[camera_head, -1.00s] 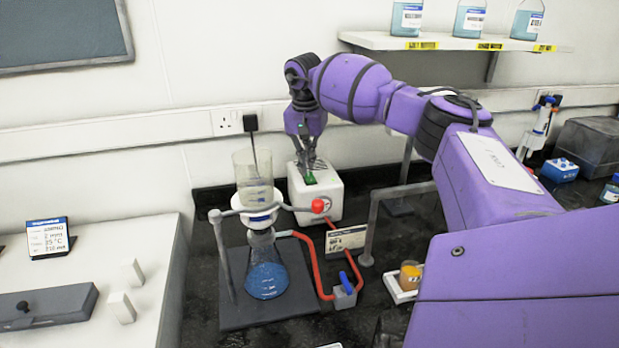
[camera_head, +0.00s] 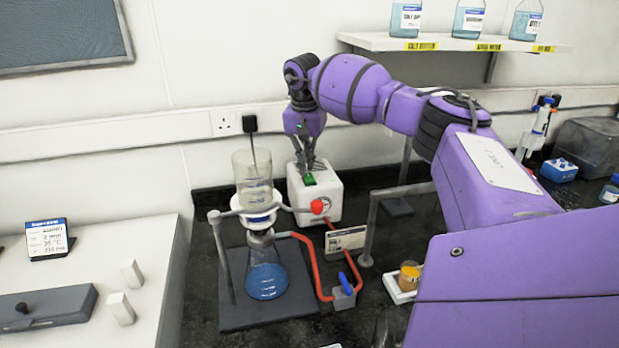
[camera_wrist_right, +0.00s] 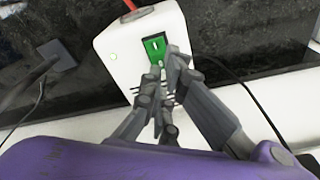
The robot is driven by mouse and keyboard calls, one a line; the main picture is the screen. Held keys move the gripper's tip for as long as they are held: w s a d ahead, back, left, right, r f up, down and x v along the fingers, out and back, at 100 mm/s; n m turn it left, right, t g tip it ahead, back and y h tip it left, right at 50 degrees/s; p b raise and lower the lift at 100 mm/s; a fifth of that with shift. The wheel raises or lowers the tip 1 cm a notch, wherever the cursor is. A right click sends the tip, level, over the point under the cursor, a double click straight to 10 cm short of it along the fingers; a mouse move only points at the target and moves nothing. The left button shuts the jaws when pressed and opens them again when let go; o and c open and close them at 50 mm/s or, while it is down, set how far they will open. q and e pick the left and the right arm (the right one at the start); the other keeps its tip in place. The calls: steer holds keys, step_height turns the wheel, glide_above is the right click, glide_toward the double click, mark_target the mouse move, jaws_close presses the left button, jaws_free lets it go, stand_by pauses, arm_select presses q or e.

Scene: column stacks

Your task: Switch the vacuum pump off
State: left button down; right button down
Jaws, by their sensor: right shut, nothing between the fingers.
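The vacuum pump (camera_head: 326,203) is a white box at the back of the black bench. On its top is a green rocker switch (camera_head: 308,179), and the switch also shows in the right wrist view (camera_wrist_right: 154,47). My right gripper (camera_head: 306,168) points down at the switch with its fingers shut and empty. In the right wrist view my right gripper (camera_wrist_right: 168,72) has its fingertips at the near edge of the switch; whether they touch it I cannot tell. My left gripper is not in view.
A flask (camera_head: 267,280) with blue liquid and a funnel (camera_head: 253,180) stands left of the pump, joined by red tubing (camera_head: 312,262). A metal stand (camera_head: 371,225) and a small beaker (camera_head: 409,275) are to the right. A wall socket (camera_head: 225,123) is behind.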

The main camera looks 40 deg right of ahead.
mark_target(308, 175)
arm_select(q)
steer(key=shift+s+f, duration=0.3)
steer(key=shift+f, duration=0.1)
arm_select(e)
steer(key=shift+f, duration=1.2)
stand_by(0.3)
